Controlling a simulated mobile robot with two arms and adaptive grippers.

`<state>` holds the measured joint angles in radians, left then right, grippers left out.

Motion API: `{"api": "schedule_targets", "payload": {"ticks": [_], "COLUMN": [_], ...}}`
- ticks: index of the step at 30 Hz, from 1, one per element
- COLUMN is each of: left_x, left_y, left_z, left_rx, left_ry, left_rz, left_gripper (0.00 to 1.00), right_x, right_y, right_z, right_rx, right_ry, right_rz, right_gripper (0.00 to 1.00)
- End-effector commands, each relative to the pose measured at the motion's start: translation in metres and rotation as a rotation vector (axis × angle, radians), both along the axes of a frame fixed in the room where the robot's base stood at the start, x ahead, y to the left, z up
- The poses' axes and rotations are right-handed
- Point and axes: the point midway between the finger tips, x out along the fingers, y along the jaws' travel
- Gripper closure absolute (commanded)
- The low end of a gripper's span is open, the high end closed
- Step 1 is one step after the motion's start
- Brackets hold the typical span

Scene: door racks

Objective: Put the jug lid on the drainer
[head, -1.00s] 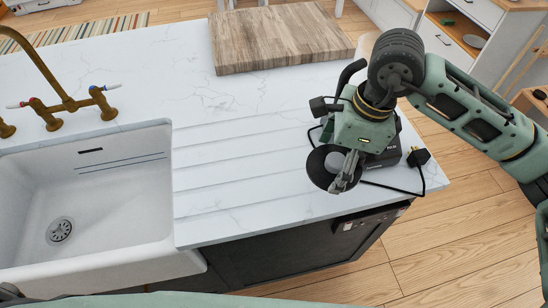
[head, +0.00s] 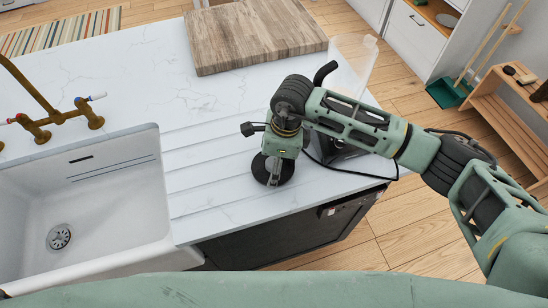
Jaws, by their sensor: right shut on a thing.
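The jug lid (head: 288,173) is a dark round disc. My right gripper (head: 273,178) is shut on it, low over or on the grooved drainer (head: 205,170) right of the sink. I cannot tell whether the lid touches the surface. The drainer is white marble with several shallow parallel grooves. My gripper and wrist hide part of the lid. My left gripper is not in view.
A white sink (head: 100,245) with a brass tap (head: 62,112) lies left. A wooden board (head: 255,38) lies at the back. A clear jug (head: 352,58) stands behind my right arm. A dark appliance (head: 345,150) with a black cord is partly hidden by my arm.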

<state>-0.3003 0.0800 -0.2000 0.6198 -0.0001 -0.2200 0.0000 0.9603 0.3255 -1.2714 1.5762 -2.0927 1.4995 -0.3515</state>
Motion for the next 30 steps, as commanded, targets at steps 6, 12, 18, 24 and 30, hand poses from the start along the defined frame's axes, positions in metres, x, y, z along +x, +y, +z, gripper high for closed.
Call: {"api": "schedule_targets", "payload": {"ticks": [6,12,18,24,30], "left_x": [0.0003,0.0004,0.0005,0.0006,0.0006], "left_y": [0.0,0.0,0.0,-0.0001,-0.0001], "left_z": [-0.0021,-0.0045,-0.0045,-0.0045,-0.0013], "left_rx": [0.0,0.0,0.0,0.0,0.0], "left_ry": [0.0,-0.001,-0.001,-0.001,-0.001], "left_rz": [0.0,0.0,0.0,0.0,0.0], "left_gripper": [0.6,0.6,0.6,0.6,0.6], "right_x": [0.0006,0.0005,0.0005,0.0006,0.0012], "right_y": [0.0001,-0.0001,-0.0001,-0.0001,-0.0004], "right_z": [-0.0006,-0.0022,-0.002,-0.002,0.0039], "right_rx": [0.001,0.0,0.0,0.0,0.001], "right_ry": [-0.002,-0.001,-0.001,-0.002,-0.003], "right_rz": [0.001,0.0,0.0,0.0,0.0], "right_gripper": [0.43,0.1,0.0,0.0,0.0]}}
